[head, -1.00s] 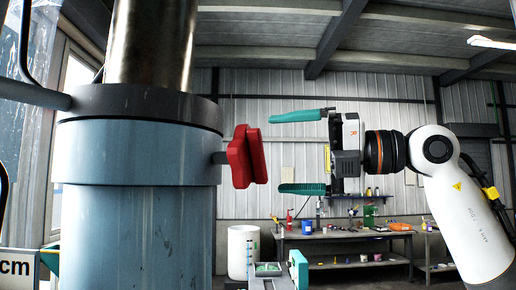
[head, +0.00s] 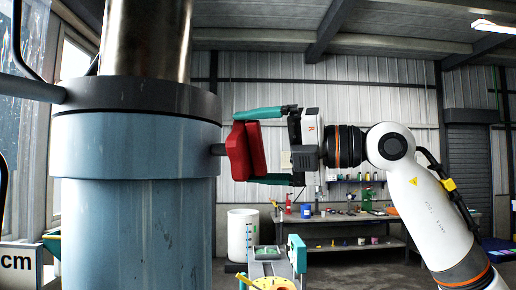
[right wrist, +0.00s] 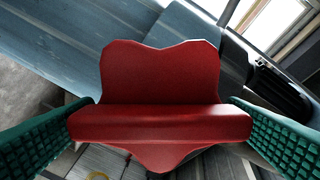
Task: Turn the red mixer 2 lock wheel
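The red mixer 2 lock wheel (head: 246,150) is a lobed red handle on a short grey stem at the right side of the blue column's collar (head: 140,135). My right gripper (head: 258,147) reaches it from the right, one teal finger along its top and one along its bottom. In the right wrist view the red wheel (right wrist: 160,90) fills the middle, its sides against the two ribbed teal fingers. The fingers look closed onto it. My left gripper does not show clearly.
A grey and teal fixture (head: 297,254) stands low in front, near a white barrel (head: 243,235). A workbench (head: 345,218) with bottles and tools is at the back. A grey pipe (head: 35,88) meets the column at left. The space right of the wheel holds my right arm.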

